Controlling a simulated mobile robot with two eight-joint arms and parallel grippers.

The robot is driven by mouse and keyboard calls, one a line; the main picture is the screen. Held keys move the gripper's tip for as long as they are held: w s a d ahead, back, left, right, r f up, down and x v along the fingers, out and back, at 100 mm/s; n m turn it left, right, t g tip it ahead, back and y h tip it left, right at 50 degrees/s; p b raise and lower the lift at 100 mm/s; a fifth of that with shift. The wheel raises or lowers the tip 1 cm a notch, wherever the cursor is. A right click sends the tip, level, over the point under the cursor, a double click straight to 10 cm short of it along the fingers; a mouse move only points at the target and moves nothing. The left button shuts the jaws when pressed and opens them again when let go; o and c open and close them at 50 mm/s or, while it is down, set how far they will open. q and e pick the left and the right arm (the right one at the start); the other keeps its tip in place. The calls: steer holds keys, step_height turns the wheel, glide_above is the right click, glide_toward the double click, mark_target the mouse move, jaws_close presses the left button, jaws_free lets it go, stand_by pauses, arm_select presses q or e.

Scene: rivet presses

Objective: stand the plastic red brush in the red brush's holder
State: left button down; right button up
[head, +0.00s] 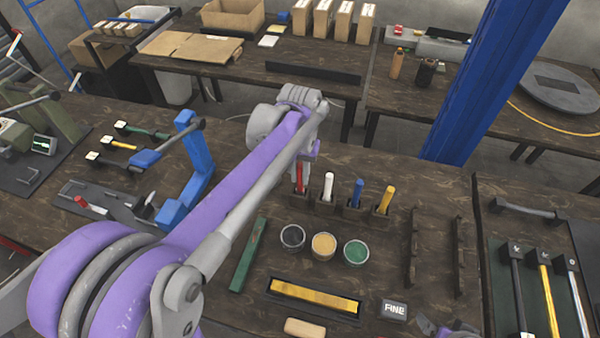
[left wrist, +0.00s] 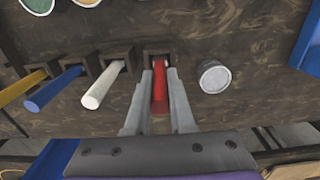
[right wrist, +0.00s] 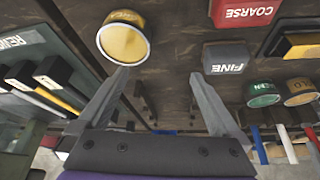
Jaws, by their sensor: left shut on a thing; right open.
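The red brush (head: 299,176) is at the left end of a row of brushes in the head view. My left gripper (left wrist: 160,82) is shut on its red handle (left wrist: 160,92). In the left wrist view the handle's far end is at the opening of a dark square holder (left wrist: 151,55); the brush head is hidden there, and I cannot tell how deep it sits. The holder (head: 299,199) is partly visible in the head view, where the brush looks upright. My right gripper (right wrist: 159,76) is open and empty.
White (head: 328,186), blue (head: 357,192) and yellow (head: 386,199) brushes stand in neighbouring holders. Several round cans (head: 323,245) sit in front. In the left wrist view a grey can (left wrist: 214,77) is beside the red holder. A blue post (head: 490,80) rises behind the table.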

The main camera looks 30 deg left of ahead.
arm_select(q)
steer(key=shift+f+b, duration=0.4)
steer(key=shift+f, duration=0.3)
arm_select(e)
steer(key=shift+s+f, duration=0.1)
steer(key=shift+f, duration=0.35)
arm_select(q)
steer(key=c, duration=0.7)
jaws_free()
